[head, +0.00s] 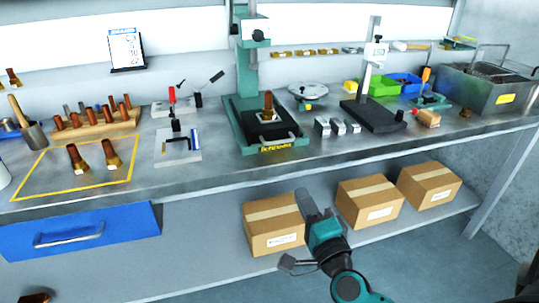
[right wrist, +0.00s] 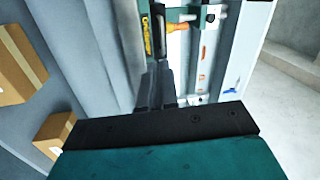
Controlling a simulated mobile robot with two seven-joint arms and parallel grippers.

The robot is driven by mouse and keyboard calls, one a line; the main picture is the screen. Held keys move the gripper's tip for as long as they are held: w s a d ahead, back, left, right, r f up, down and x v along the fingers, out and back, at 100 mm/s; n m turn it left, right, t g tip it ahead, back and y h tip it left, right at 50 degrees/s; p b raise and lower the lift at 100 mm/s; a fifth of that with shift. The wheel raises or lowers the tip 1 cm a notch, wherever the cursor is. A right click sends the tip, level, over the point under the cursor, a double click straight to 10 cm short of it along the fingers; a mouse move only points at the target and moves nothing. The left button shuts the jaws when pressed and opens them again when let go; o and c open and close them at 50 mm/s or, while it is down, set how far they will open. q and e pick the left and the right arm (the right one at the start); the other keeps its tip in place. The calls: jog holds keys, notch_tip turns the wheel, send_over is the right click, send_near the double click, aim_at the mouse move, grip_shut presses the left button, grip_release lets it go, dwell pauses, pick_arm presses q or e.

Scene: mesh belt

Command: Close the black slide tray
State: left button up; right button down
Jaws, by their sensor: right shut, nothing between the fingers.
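The black slide tray (head: 272,142) sits in the base of the green press (head: 250,70) at the middle of the bench. It has a bar handle along its front, above a yellow label, and a brass-and-copper part (head: 268,105) stands on it. How far it is slid out is hard to tell. My right gripper (head: 306,200) is below the bench edge, in front of the cardboard boxes and apart from the tray. Its fingers are shut and empty, also in the right wrist view (right wrist: 156,82), where the yellow press label (right wrist: 147,37) shows beyond. My left gripper is not in view.
The metal bench (head: 215,180) has a raised front edge above my right gripper. Cardboard boxes (head: 272,222) stand on the lower shelf. A blue drawer (head: 80,233) hangs at the left. Small metal blocks (head: 338,126) and a black-based stand (head: 372,115) are right of the press.

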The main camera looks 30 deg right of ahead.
jog(key=d+m+h, duration=0.1)
jog(key=m, duration=0.1)
send_near(278, 135)
jog(key=shift+w+d+r+p, duration=0.15)
jog(key=shift+w+r+p, duration=0.2)
jog(key=shift+w+r, duration=0.3)
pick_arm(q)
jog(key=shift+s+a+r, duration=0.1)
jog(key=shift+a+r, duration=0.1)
pick_arm(e)
jog(key=shift+w+d, duration=0.15)
jog(key=shift+w, duration=0.5)
jog(key=x, duration=0.3)
jog(key=shift+w+f, duration=0.1)
jog(key=shift+f, duration=0.15)
jog(key=shift+w+d, duration=0.1)
jog(key=shift+w, duration=0.4)
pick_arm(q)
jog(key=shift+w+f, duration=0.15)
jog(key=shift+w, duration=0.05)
pick_arm(e)
jog(key=shift+s, duration=0.1)
